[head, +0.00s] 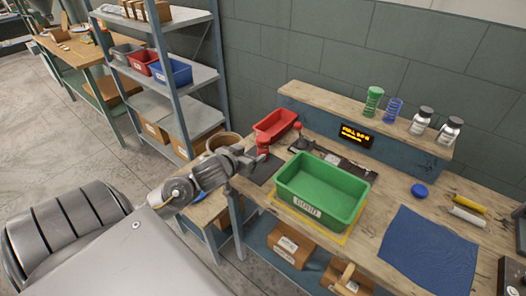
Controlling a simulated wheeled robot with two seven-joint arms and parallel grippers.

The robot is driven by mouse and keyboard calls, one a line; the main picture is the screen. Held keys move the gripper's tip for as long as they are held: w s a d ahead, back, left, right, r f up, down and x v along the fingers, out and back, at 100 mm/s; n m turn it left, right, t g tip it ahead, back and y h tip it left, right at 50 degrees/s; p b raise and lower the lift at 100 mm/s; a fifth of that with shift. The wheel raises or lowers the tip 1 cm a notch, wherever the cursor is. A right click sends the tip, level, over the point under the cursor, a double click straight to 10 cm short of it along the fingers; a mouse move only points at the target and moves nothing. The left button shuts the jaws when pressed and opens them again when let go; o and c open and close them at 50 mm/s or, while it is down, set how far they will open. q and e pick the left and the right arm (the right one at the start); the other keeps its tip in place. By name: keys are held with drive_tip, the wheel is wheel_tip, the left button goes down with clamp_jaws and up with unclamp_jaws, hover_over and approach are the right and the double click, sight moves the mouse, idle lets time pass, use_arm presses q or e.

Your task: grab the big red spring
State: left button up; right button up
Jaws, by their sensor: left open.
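A small red upright object (263,146), which looks like the red spring, stands near the left end of the workbench, on or beside a dark mat. Its coils are too small to make out clearly. My left gripper (250,159) is open, with its fingertips right at the red object, at its lower left. I cannot tell whether the fingers are around it or just beside it. My right gripper is not in view.
A green bin (308,205) sits in front, with a red bin (264,130) behind the red object. A blue cloth (425,252) lies right.

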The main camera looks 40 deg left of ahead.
sight(259, 142)
use_arm(q)
drive_tip(key=shift+w+r+p+x, duration=0.15)
drive_tip(key=shift+r+x, duration=0.2)
drive_tip(key=shift+x, duration=1.5)
drive_tip(key=shift+w+r+p+x, duration=0.15)
drive_tip(key=shift+r+x, duration=0.2)
drive_tip(key=shift+x, duration=1.5)
drive_tip(key=shift+w+r+p+x, duration=0.15)
drive_tip(key=shift+r+x, duration=0.15)
drive_tip(key=shift+x, duration=1.55)
drive_tip(key=shift+a, duration=0.1)
drive_tip(key=shift+s, duration=0.1)
drive_tip(key=shift+c, duration=0.3)
drive_tip(key=c, duration=1.2)
drive_tip(key=shift+r+t, duration=0.1)
drive_tip(key=shift+t, duration=0.2)
